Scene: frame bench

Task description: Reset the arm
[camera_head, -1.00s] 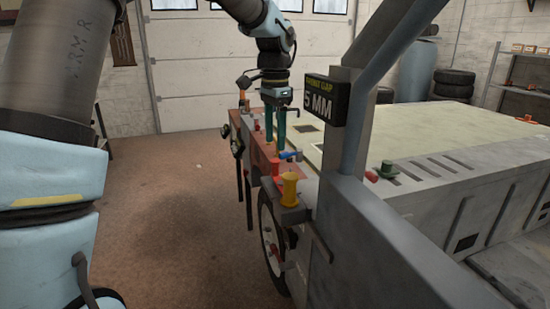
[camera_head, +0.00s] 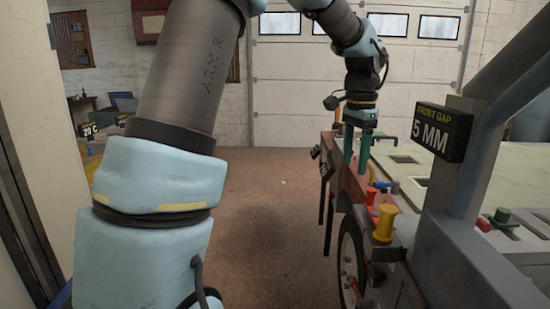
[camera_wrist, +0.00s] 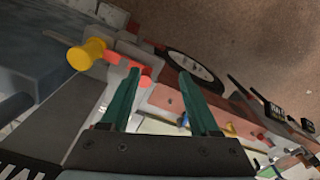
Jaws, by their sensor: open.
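My gripper (camera_head: 355,165) hangs pointing down over the reddish near edge of the frame bench (camera_head: 345,183). Its two green fingers stand apart, with nothing visible between them. In the wrist view the open gripper (camera_wrist: 159,72) shows the fingers spread above the bench's edge. A yellow knob (camera_head: 384,222) and a red piece (camera_head: 371,195) sit nearer the camera than the fingers. The yellow knob (camera_wrist: 86,54) is at upper left in the wrist view. Whether the fingertips touch the bench is unclear.
A sign reading "FRONT GAP 5 MM" (camera_head: 443,132) is fixed by a grey post at right. A spoked wheel (camera_head: 351,258) stands below the bench edge. A blue-handled item (camera_head: 384,185) lies beside the fingers. The brown floor (camera_head: 270,215) left of the bench is clear.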

